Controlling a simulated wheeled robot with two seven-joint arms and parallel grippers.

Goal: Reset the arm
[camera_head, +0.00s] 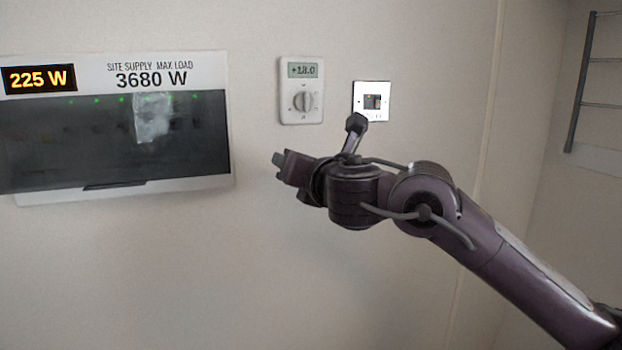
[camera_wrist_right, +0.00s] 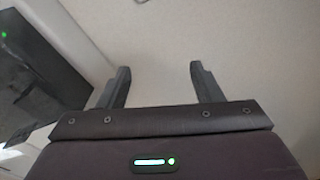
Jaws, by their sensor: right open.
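My right arm comes into the head view from the lower right. My right gripper (camera_head: 282,160) is in front of the wall and points left, with its end between the dark panel and the thermostat, a little below the thermostat. The head view shows its fingers edge-on and partly hidden by the wrist. In the right wrist view the gripper (camera_wrist_right: 160,74) has its two dark fingers wide apart, with only pale wall between them. It holds nothing. My left gripper is in neither view.
A dark power panel (camera_head: 60,155) with a white frame hangs on the wall at left; it also shows in the wrist view (camera_wrist_right: 45,65). A thermostat (camera_head: 301,90) and a switch plate (camera_head: 371,88) are above the arm. A dark rail rack (camera_head: 580,85) stands at the far right. The lower wall is bare.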

